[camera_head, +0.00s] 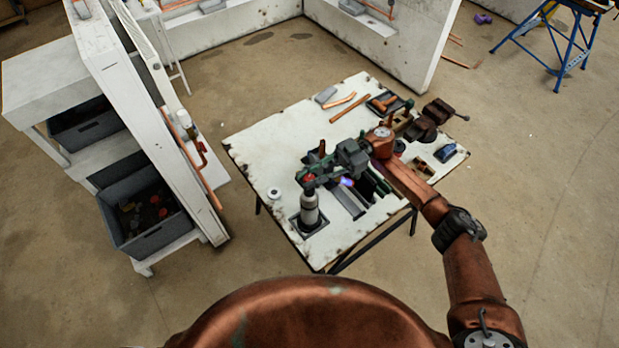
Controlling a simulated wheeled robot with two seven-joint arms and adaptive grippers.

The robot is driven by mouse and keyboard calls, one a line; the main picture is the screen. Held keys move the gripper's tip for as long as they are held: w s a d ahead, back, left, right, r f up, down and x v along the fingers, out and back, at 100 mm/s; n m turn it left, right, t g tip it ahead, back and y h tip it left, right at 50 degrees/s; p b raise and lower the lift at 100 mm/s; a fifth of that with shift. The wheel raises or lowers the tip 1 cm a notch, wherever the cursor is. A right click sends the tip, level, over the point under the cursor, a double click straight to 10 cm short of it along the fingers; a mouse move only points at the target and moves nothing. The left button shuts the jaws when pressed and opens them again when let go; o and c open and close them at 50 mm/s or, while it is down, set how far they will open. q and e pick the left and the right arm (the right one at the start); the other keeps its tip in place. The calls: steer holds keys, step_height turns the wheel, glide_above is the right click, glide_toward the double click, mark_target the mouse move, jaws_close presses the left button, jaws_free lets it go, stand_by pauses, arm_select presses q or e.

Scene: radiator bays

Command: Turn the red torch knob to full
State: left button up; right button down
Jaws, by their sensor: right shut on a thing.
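The torch (310,211) stands upright in a dark square holder (303,230) near the front edge of the white worktable (262,165). It has a pale grey cylinder body, with the red knob (308,178) near its top. My right arm comes in from the right, and my right gripper (306,177) is at the torch's top, shut on the red knob. The fingers hide part of the knob, so its turn position cannot be read. A small blue-violet glow (347,182) shows just right of the torch top. My left gripper is not in view.
A white tape roll (274,193) lies left of the torch. Copper pipes (349,107), a vise (431,119) and a blue item (446,152) sit farther back and right. A white wall panel with copper pipe (198,165) and grey bins (144,214) stand left.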

steer(key=c, duration=1.6)
jaws_free()
steer(key=shift+w+d, duration=0.1)
steer(key=v, duration=1.1)
steer(key=shift+w+d, duration=0.15)
steer(key=shift+d, duration=0.2)
steer(key=shift+d+f, duration=0.1)
steer(key=shift+f, duration=0.05)
